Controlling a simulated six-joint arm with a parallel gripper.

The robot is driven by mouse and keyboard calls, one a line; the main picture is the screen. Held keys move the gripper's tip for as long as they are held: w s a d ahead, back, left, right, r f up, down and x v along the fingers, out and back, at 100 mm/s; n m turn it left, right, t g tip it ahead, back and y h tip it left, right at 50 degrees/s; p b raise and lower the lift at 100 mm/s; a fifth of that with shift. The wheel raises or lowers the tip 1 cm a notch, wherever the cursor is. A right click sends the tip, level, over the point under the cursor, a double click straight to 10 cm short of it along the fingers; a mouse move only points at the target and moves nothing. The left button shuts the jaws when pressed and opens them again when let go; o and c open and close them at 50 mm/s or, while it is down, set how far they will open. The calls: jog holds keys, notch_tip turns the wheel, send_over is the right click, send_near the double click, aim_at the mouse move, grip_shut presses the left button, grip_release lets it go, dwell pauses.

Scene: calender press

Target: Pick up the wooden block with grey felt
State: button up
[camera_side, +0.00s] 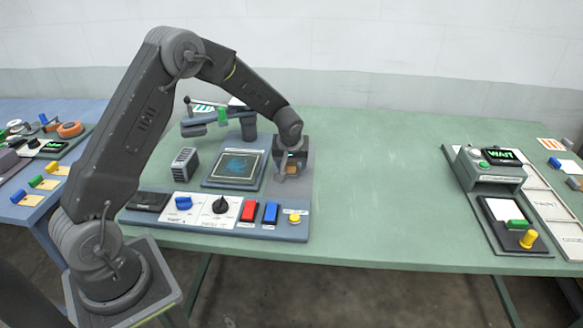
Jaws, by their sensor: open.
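A small tan wooden block (293,169) sits on a grey plate at the right end of the press station, mostly covered by my gripper. Its grey felt cannot be made out at this size. My gripper (287,174) points down at the block, with its fingers open around or just beside it; which of the two I cannot tell.
A control panel (215,230) with knobs and buttons lies in front. A device reading WAIT (490,168) stands far right. The green table's middle (385,190) is clear.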

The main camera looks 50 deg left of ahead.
jog(key=shift+f, duration=0.1)
jog(key=c, duration=1)
jog(key=shift+w+r, duration=0.1)
jog(key=shift+r, duration=0.5)
jog(key=r, duration=0.1)
jog(key=a+r, duration=0.1)
jog(key=s+r, duration=0.1)
jog(key=r, duration=0.1)
jog(key=shift+a, duration=0.15)
jog(key=s+a+r, duration=0.4)
jog(key=a, duration=0.1)
jog(key=s+a+r, duration=0.1)
jog(key=s+a, duration=0.1)
jog(key=s, duration=0.1)
jog(key=shift+a+r, duration=0.15)
jog(key=shift+r, duration=0.25)
